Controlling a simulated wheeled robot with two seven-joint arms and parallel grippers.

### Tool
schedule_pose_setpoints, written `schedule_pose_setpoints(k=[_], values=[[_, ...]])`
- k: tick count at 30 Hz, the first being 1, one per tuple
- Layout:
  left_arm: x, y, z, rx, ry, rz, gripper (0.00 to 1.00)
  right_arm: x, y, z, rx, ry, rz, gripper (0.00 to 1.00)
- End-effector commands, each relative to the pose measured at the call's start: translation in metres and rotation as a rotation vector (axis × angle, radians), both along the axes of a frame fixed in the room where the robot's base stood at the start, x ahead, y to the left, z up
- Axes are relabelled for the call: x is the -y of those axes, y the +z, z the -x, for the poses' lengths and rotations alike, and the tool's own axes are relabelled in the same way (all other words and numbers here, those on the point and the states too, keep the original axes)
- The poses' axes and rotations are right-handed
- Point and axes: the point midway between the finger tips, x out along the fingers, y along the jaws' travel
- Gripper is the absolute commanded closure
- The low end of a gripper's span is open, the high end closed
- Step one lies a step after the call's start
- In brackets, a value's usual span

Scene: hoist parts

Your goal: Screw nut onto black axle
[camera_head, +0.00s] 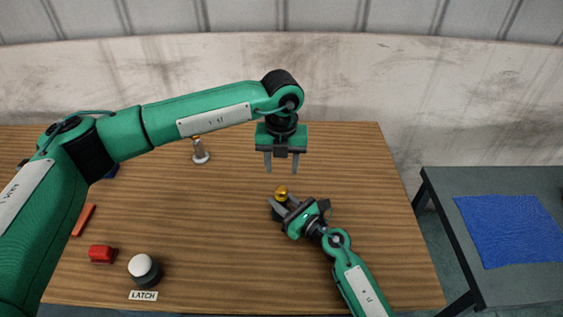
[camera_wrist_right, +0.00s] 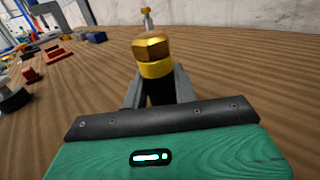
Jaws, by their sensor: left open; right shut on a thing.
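A gold nut (camera_head: 281,190) sits on top of the black axle, which stands upright on the wooden table (camera_head: 220,240). The nut (camera_wrist_right: 152,49) shows in the right wrist view, with a yellow band below it and the black axle (camera_wrist_right: 160,92) under that. My right gripper (camera_head: 275,206) is low over the table and shut on the axle from the front right. Its fingers lie on either side of the axle. My left gripper (camera_head: 282,165) is open and empty, pointing down above the nut, clear of it. How far the nut is threaded cannot be seen.
A small metal post with an orange top (camera_head: 200,153) stands at the back. A red block (camera_head: 102,254), a white-topped LATCH button (camera_head: 143,267) and an orange bar (camera_head: 83,220) are at the left. A side table with a blue mat (camera_head: 513,230) is at the right.

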Motion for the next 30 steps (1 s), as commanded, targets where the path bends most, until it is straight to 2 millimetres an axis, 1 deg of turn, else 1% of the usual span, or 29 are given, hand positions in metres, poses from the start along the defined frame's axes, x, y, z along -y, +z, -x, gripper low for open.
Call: schedule_pose_setpoints(k=[3, 6, 14, 17, 20, 27, 30], values=[[0.0, 0.0, 0.0, 0.0, 0.053, 0.0, 0.54, 0.0, 0.0, 0.0, -0.001, 0.0, 0.001, 1.0], [0.0, 0.001, 0.0, 0.0, 0.07, 0.0, 0.54, 0.0, 0.0, 0.0, -0.001, 0.0, 0.001, 1.0], [0.0, 0.0, 0.0, 0.0, 0.07, 0.0, 0.54, 0.0, 0.0, 0.0, -0.001, 0.0, 0.001, 1.0], [0.0, -0.003, 0.0, -0.001, 0.069, -0.001, 0.54, 0.0, 0.0, 0.0, -0.001, 0.0, 0.001, 1.0], [-0.001, -0.012, 0.0, -0.002, 0.069, -0.002, 0.54, 0.0, 0.0, 0.0, -0.001, 0.0, 0.001, 1.0], [0.0, -0.05, 0.001, -0.002, 0.068, -0.001, 0.54, 0.0, 0.0, 0.0, -0.001, 0.0, 0.001, 1.0], [0.0, -0.063, 0.0, -0.002, 0.069, -0.001, 0.54, 0.0, 0.0, 0.0, -0.001, 0.0, 0.001, 1.0]])
